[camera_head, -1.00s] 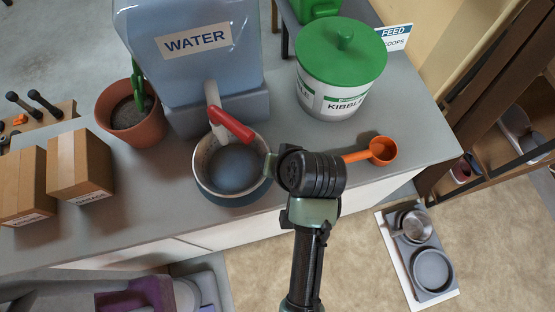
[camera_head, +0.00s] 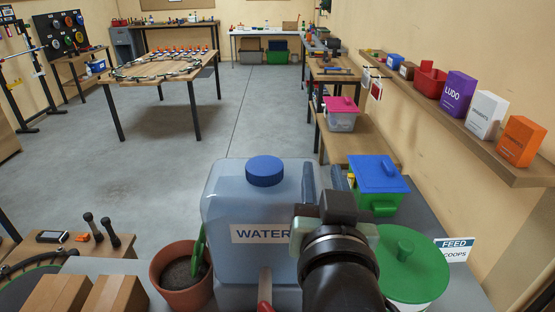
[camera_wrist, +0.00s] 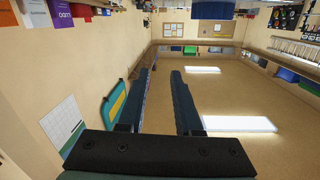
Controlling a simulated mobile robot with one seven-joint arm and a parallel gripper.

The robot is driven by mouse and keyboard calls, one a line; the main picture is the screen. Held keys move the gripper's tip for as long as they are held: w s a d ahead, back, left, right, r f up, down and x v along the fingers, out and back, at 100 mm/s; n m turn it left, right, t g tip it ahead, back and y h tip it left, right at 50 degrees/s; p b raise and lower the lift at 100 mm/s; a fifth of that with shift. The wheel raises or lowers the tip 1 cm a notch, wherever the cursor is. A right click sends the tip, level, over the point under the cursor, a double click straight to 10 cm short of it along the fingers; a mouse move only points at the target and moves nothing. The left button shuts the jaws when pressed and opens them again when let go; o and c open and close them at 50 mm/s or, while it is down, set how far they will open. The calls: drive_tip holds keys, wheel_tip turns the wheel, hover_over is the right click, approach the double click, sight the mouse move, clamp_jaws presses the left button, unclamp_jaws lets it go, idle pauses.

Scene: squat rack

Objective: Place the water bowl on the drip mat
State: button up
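My gripper (camera_head: 323,175) is raised in front of the water jug's right side in the head view, its fingers pointing up and away. In the wrist view the gripper's two dark fingers (camera_wrist: 161,74) stand apart with nothing between them. The water bowl and the drip mat do not show in either current view. The blue water jug (camera_head: 228,262) with a blue cap stands on the counter. Part of its red tap (camera_head: 264,306) shows at the bottom edge. My arm covers the jug's lower right.
A potted plant (camera_head: 182,278) and cardboard boxes (camera_head: 115,296) stand left of the jug. A green-lidded kibble tub (camera_head: 410,262), a feed sign (camera_head: 455,250) and a blue-lidded green bin (camera_head: 378,178) are on the right. A shelf (camera_head: 440,112) juts from the right wall.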

drive_tip(key=s+a+r+t, duration=0.2)
drive_tip(key=s+r+t, duration=0.1)
drive_tip(key=r, duration=0.5)
drive_tip(key=s+a+r+n+t, duration=0.1)
drive_tip(key=s+a+r+t, duration=0.1)
drive_tip(key=r, duration=0.7)
drive_tip(key=s+a+r+t+y, duration=0.1)
drive_tip(key=s+a+r+t, duration=0.1)
drive_tip(key=s+r+t, duration=0.3)
wheel_tip(320, 180, up, 4)
drive_tip(key=shift+s+r+n, duration=0.2)
drive_tip(key=shift+s+n, duration=0.1)
drive_tip(key=shift+n, duration=0.1)
